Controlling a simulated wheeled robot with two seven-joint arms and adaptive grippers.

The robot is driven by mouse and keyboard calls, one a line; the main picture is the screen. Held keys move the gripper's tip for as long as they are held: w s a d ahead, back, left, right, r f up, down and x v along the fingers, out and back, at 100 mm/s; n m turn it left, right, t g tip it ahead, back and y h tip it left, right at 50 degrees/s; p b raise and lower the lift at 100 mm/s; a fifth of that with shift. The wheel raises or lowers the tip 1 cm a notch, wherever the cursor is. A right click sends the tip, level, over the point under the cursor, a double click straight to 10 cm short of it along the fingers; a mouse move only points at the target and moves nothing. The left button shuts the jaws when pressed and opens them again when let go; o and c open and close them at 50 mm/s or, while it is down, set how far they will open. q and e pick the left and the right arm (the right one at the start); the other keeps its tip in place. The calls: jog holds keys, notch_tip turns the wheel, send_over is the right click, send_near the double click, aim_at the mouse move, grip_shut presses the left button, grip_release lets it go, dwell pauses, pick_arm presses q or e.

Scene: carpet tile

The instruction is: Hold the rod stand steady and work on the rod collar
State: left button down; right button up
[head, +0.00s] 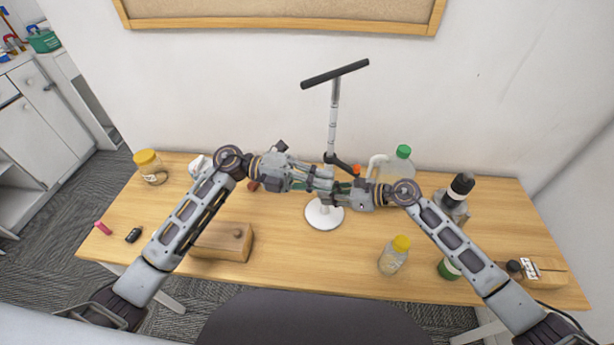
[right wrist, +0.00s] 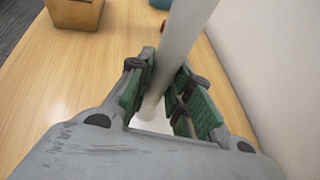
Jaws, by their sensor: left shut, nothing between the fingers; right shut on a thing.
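The rod stand has a round white base (head: 324,217) on the wooden table, an upright rod (head: 333,115) and a black crossbar (head: 335,74) on top. A dark part that looks like the rod collar (head: 340,161) sits low on the rod, above my grippers, with an orange piece to its right. My right gripper (head: 335,197) is shut on the rod from the right, just above the base; the right wrist view shows its green pads (right wrist: 161,94) on either side of the pale rod (right wrist: 182,40). My left gripper (head: 326,180) is shut and empty beside the rod, below the collar.
A green-capped jug (head: 403,153) stands behind my right gripper. A yellow-lidded jar (head: 395,256) is in front of it, and a dark-capped bottle (head: 458,190) stands to the right. A wooden box (head: 223,242) lies front left. The wall rises close behind the table.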

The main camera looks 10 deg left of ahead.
pick_arm(q)
jog(key=shift+w+d, duration=0.4)
jog(key=shift+d, duration=0.25)
jog(key=shift+w+d, duration=0.35)
jog(key=shift+d, duration=0.3)
jog(key=shift+w+d, duration=0.4)
jog(key=shift+d, duration=0.25)
jog(key=shift+d+n+t, duration=0.15)
jog(key=shift+n+t, duration=0.15)
jog(key=shift+t, duration=0.2)
jog(key=shift+w+d+n+t, duration=0.35)
jog(key=shift+d+n+t, duration=0.25)
jog(key=shift+t, duration=0.35)
jog(key=shift+w+d+n+t, duration=0.35)
jog(key=shift+d+n+t, duration=0.2)
jog(key=shift+t, duration=0.4)
jog(key=shift+s, duration=0.1)
send_near(356, 171)
jog(key=shift+s+a, duration=1.85)
jog(key=shift+a, duration=0.05)
